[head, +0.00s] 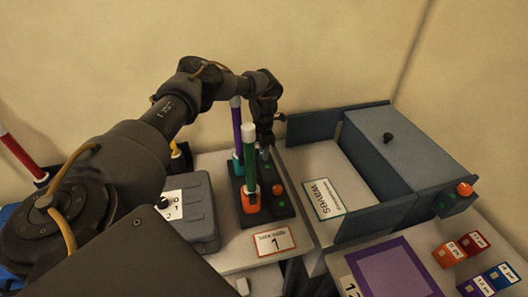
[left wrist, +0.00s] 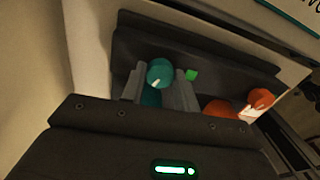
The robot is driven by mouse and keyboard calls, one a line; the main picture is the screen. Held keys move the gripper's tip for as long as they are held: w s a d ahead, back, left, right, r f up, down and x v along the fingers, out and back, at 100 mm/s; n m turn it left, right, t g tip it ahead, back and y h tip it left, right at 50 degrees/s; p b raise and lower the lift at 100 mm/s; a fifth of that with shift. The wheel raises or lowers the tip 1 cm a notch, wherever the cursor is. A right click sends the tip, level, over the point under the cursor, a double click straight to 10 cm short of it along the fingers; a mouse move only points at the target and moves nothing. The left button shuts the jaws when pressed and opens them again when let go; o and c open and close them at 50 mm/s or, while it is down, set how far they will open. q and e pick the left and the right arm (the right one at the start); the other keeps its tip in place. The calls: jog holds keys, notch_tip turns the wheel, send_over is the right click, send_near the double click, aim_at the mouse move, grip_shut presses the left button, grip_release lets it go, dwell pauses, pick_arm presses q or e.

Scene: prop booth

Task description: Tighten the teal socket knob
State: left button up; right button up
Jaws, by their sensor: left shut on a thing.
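The teal socket knob (left wrist: 160,73) is between the two fingers of my left gripper (left wrist: 160,92) in the left wrist view, with a small white mark on its rim. The fingers are shut on it. In the head view my left gripper (head: 265,148) points down at the back of a black socket base (head: 285,212) and largely hides the teal knob. A small green light (left wrist: 192,75) is beside the teal knob. My right gripper is not in view.
A green rod (head: 249,160) with a white tip stands in an orange socket close to my gripper, with a purple rod (head: 237,130) behind. A grey box (head: 188,210) with a dial is at left. An open grey drawer unit (head: 385,150) is at right.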

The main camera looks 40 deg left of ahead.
pick_arm(q)
jog(key=shift+s+f, duration=0.1)
dwell(0.4)
jog(key=o, duration=1)
jog(key=shift+c, duration=0.2)
jog(key=shift+r, duration=0.6)
notch_tip(320, 180, up, 10)
jog(key=b, duration=0.2)
jog(key=shift+a, duration=0.2)
jog(key=shift+f, duration=0.15)
